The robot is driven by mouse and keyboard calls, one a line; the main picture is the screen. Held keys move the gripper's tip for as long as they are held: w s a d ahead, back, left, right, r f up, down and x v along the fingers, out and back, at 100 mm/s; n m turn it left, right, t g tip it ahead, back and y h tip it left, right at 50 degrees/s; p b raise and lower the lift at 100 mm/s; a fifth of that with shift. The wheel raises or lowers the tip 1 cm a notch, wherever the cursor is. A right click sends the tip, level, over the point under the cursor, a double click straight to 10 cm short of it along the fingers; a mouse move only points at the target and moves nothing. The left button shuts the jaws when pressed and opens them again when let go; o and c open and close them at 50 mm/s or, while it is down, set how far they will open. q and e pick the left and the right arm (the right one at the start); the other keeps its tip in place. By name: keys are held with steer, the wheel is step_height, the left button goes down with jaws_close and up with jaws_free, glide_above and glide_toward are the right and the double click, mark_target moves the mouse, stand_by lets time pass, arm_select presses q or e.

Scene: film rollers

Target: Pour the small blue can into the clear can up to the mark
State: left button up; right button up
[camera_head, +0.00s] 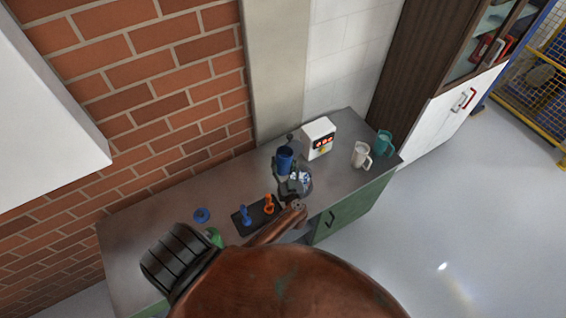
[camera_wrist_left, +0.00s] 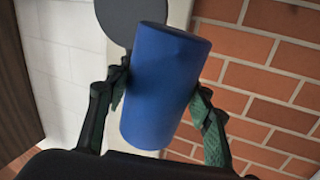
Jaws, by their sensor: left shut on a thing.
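The small blue can (camera_head: 285,157) is up above the worktop near the back wall in the head view. My left gripper (camera_head: 289,173) is shut on it, and its dark body and wrist hide the worktop just in front. In the left wrist view the blue can (camera_wrist_left: 165,85) fills the middle, with the two green-padded fingers of my left gripper (camera_wrist_left: 162,92) pressed on its opposite sides. The can looks tilted there, and its contents cannot be seen. I cannot make out the clear can in either view. My right gripper is not in view.
A white box with a red display (camera_head: 319,138) stands behind right of the can. A white mug (camera_head: 360,155) and a teal mug (camera_head: 384,142) stand further right. A black tray (camera_head: 242,226) with blue and orange pieces and a blue ring (camera_head: 202,215) lie left. The worktop's (camera_head: 160,215) far-left part is clear.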

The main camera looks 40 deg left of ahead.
mark_target(285, 162)
arm_select(q)
steer(key=shift+n, duration=0.6)
steer(key=shift+r, duration=2.15)
steer(key=shift+f, duration=0.1)
